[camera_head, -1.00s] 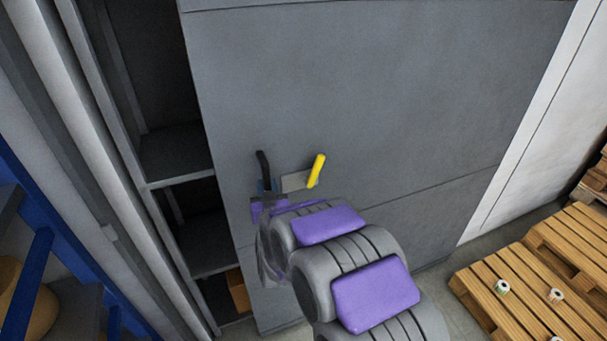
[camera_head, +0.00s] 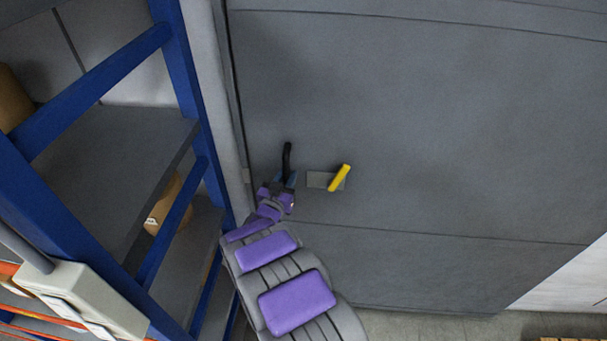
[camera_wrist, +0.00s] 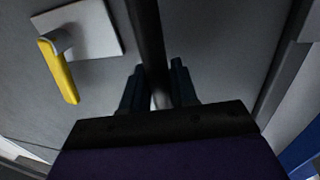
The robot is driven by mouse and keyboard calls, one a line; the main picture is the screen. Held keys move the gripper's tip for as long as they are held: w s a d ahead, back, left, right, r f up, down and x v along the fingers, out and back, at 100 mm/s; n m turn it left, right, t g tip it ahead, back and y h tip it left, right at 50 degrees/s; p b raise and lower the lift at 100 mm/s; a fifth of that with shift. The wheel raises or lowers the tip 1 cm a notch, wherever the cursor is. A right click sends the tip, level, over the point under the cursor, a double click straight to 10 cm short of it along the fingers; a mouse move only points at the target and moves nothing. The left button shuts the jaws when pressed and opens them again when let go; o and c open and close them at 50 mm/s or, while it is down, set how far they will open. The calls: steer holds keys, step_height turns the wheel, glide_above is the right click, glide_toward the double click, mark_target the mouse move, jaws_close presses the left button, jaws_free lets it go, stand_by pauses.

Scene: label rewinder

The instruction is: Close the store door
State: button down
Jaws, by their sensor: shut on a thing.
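The store door (camera_head: 430,130) is a large grey panel that fills most of the head view. Its left edge now lies against the light frame post, and no gap to the inside shows there. A black bar handle (camera_head: 287,158) stands near that edge, with a yellow lever (camera_head: 340,178) on a light plate to its right. My gripper (camera_head: 284,182) is at the black handle. In the wrist view, the two fingers of my gripper (camera_wrist: 158,88) are on either side of the black handle (camera_wrist: 148,40), shut on it. The yellow lever (camera_wrist: 58,72) hangs free at the left.
A blue-framed rack (camera_head: 175,60) with grey shelves and brown rolls stands close on the left, near my arm. A pale box-shaped unit (camera_head: 85,300) is at the lower left. Bare floor (camera_head: 430,325) shows below the door, with a wooden pallet (camera_head: 565,338) at the lower right.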

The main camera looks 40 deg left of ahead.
steer(key=shift+a+r, duration=0.2)
steer(key=shift+r, duration=0.15)
steer(key=c, duration=1.3)
jaws_free()
steer(key=shift+o, duration=1.4)
steer(key=shift+a+f, duration=0.35)
